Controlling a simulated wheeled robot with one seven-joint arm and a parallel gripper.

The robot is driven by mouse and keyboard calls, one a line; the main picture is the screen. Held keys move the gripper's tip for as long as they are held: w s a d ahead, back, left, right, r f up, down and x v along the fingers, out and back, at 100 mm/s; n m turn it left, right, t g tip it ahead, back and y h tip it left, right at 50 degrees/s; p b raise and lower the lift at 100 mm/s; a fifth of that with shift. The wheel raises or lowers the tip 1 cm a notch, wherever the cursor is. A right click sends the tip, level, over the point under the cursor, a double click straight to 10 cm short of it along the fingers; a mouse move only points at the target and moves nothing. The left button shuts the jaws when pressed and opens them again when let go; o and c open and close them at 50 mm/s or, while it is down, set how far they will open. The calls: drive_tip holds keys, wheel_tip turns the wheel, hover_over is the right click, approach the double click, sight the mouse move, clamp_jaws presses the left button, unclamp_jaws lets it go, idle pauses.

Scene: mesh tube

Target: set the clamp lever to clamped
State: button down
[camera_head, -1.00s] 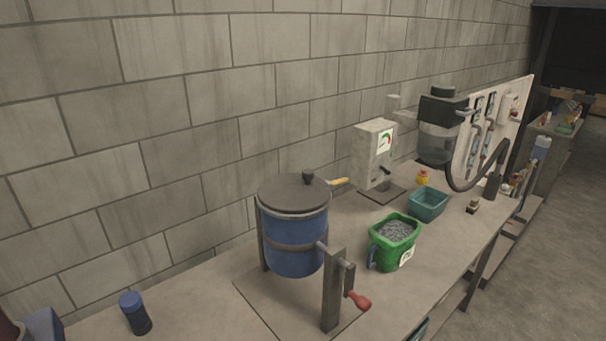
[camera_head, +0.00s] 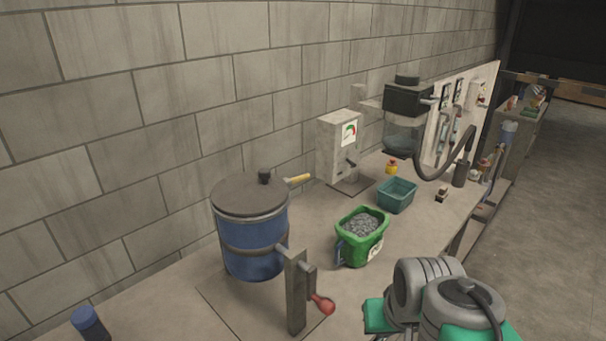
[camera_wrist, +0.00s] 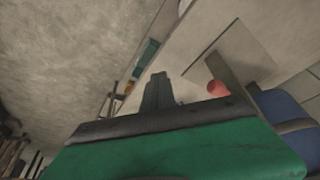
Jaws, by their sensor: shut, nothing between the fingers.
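A blue drum (camera_head: 252,238) with a dark round lid (camera_head: 249,195) stands on the bench. A lever with a yellow handle (camera_head: 298,179) sticks out at the lid's far right edge; I take it as the clamp lever, but its setting cannot be told. A crank with a red knob (camera_head: 322,304) sits on a post (camera_head: 296,290) before the drum. My wrist and arm show at the lower right of the head view, apart from the drum. In the wrist view my gripper (camera_wrist: 158,92) is shut and empty, with the red knob (camera_wrist: 217,88) beyond it.
A green bucket of grey granules (camera_head: 362,228), a teal bin (camera_head: 397,195) and a grey gauge box (camera_head: 340,150) with a small lever stand farther along the bench. A block wall (camera_head: 150,110) runs behind. A blue-capped bottle (camera_head: 88,322) stands at lower left.

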drive_tip(key=w+a+r+n+t+y+b, duration=0.2)
drive_tip(key=w+a+r+t+y+b, duration=0.1)
drive_tip(key=w, duration=0.6)
drive_tip(key=w+a+r+n+t+y+b, duration=0.2)
drive_tip(key=w+a+y+b, duration=0.1)
drive_tip(key=w, duration=0.6)
drive_tip(key=w+a+r+n+t+y+b, duration=0.2)
drive_tip(key=w+a+r+t+y+b, duration=0.1)
drive_tip(key=w, duration=0.7)
wheel_tip(320, 180, up, 7)
drive_tip(key=w+d+n+t+y+b, duration=0.1)
drive_tip(key=t+y, duration=0.1)
drive_tip(key=y, duration=0.2)
drive_tip(key=shift+w+d+r+y, duration=0.2)
drive_tip(key=shift+w+y, duration=0.1)
drive_tip(key=shift+w, duration=0.1)
drive_tip(key=shift+w+a, duration=0.1)
